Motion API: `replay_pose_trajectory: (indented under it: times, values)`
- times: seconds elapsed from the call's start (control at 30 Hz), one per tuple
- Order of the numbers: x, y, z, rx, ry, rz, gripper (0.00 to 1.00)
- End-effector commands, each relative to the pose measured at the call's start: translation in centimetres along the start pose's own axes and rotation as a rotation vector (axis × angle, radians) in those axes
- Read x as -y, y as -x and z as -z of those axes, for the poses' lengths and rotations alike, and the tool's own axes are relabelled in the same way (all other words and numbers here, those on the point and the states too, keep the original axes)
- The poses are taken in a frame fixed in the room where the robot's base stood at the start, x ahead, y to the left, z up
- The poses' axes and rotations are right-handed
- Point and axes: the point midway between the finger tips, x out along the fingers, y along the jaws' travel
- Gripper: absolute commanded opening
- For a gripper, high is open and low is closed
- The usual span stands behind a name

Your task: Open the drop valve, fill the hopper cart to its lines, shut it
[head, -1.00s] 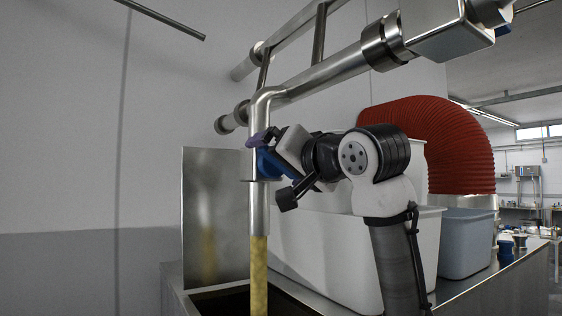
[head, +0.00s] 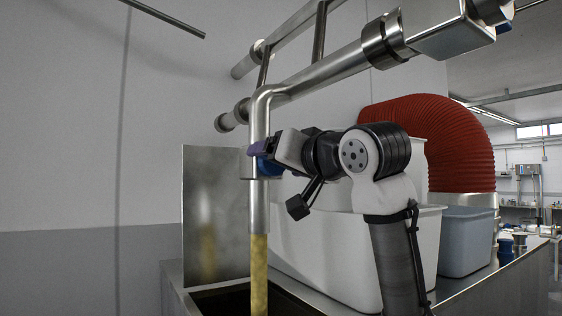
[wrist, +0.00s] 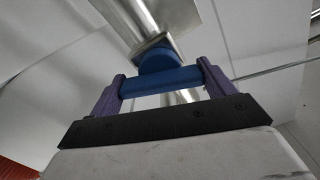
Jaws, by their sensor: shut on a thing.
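The steel drop pipe (head: 260,112) comes down from the overhead pipework, and its blue valve handle (head: 268,166) sits partway down. A yellowish column of product (head: 259,270) comes out of the pipe's lower end. It drops into the dark opening of the steel hopper cart (head: 172,283) at the bottom edge; the fill level and lines are out of sight. My gripper (head: 257,150) is at the valve, with its purple fingers shut on the blue handle. The wrist view shows the blue handle (wrist: 160,82) between the two fingers, with the pipe beyond.
A steel upright panel (head: 215,215) stands behind the stream, against the wall. White tubs (head: 325,260) and a grey-blue tub (head: 466,240) stand to the right, beside my arm. A red ribbed duct (head: 440,140) arches behind them. Horizontal pipes run overhead.

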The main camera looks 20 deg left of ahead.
Motion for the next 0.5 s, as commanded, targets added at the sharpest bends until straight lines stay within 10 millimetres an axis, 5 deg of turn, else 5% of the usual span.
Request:
replay_pose_trajectory:
  times: [0.5]
  values:
    - [-0.01,0.01,0.03,0.000,0.308,-0.001,0.59]
